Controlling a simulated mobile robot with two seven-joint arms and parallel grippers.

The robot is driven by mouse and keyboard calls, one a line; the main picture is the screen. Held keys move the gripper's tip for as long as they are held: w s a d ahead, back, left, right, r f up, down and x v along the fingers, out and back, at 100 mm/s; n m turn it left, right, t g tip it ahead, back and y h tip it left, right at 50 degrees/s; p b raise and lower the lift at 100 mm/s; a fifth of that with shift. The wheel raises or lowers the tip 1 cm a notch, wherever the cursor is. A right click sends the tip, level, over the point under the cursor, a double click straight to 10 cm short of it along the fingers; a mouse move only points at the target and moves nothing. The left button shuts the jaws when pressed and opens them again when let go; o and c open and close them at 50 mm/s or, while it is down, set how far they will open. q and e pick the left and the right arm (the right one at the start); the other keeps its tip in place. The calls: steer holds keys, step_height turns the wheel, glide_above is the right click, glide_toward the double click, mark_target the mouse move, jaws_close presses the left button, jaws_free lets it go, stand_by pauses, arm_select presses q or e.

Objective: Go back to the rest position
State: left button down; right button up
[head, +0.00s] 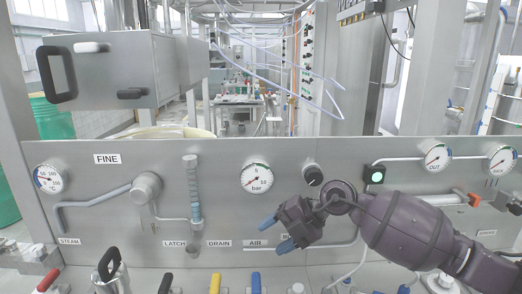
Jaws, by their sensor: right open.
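My right gripper (272,234) comes in from the right on a dark purple-grey arm. Its two blue-tipped fingers point left and are apart, with nothing between them. It is in front of the metal control panel (110,225), near the AIR label (255,243) and below the bar gauge (257,178). It partly hides a label and pipework behind it. My left gripper is not in the head view.
A row of coloured handles, with a yellow one (215,283) and a blue one (256,283), lines the bottom edge. A black knob (313,175) and a lit green button (377,177) sit near my arm. A metal box with black handles (125,70) juts out at upper left.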

step_height(320, 180, up, 9)
steer(key=a+m+t+y, duration=0.2)
steer(key=m+t+y, duration=0.1)
steer(key=t+y, duration=0.5)
steer(key=s+d+f+m+t+h, duration=0.2)
steer(key=d+f+m+t+h, duration=0.7)
steer(key=d+f+m+h, duration=0.65)
steer(key=s+d+f+m+g+h, duration=0.1)
steer(key=s+d+f+m+g, duration=0.1)
steer(key=s+f, duration=0.6)
steer(key=s+d+f+m+g+h, duration=0.1)
steer(key=s+d+f+m+g, duration=0.1)
steer(key=s+d+f+m, duration=0.3)
steer(key=s+d+f+m+g+h, duration=0.1)
steer(key=s+f+m, duration=0.4)
steer(key=s+f, duration=0.5)
steer(key=s+d+g, duration=0.1)
steer(key=d, duration=0.1)
steer(key=shift+s+d+f+m, duration=0.25)
steer(key=shift+d+f+m, duration=0.05)
steer(key=shift+d+m, duration=0.05)
